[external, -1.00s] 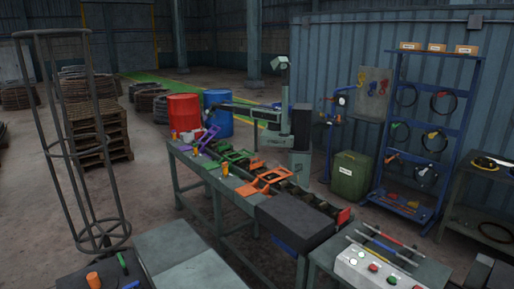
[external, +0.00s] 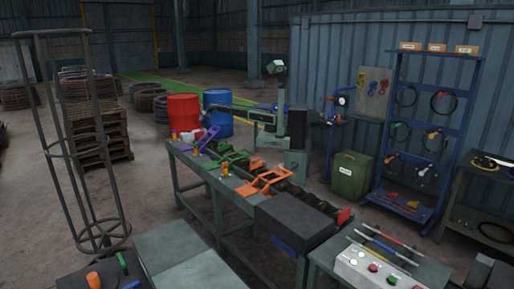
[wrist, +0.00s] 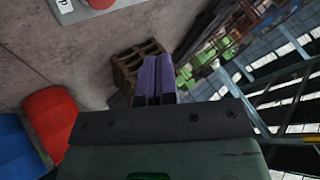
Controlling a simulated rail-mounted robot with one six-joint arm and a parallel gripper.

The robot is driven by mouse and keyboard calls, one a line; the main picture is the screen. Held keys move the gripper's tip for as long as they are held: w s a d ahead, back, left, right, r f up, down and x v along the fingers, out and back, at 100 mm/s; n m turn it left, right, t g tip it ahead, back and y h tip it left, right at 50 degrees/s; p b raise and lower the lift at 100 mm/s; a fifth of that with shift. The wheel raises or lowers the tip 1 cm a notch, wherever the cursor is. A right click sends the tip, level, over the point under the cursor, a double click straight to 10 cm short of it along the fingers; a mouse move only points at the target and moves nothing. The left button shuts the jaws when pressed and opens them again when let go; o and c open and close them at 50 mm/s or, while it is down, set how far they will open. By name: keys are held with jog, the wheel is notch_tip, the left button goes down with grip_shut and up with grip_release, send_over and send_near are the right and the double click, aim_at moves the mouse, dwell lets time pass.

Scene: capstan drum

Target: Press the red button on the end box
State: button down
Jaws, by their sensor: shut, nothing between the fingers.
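A grey box (wrist: 68,12) with a raised red button (wrist: 102,3) is cut off by the top edge of the wrist view, left of centre. A letter P shows on its label. In the external view small red and pale shapes (external: 186,136) sit at the bench's far end, too small to make out. My gripper (wrist: 156,82) is shut and empty, its fingers together. The red button is ahead and to the left of the fingertips, apart from them. In the external view the arm reaches over the far end of the bench, and its fingertips are hard to make out.
A purple frame (external: 208,139), a green frame (external: 232,160) and an orange frame (external: 266,180) stand along the bench. Red (external: 183,108) and blue (external: 217,114) drums stand behind. Another control box (external: 368,268) with red and green buttons is at the front right.

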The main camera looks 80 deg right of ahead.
notch_tip(320, 180, down, 6)
jog(key=b, duration=0.4)
jog(key=shift+b, duration=0.4)
dwell(1.3)
jog(key=shift+f+b, duration=0.9)
jog(key=shift+b, duration=0.05)
dwell(0.5)
dwell(0.3)
jog(key=shift+r+p, duration=0.9)
jog(key=shift+p, duration=0.05)
notch_tip(320, 180, up, 5)
jog(key=p, duration=0.5)
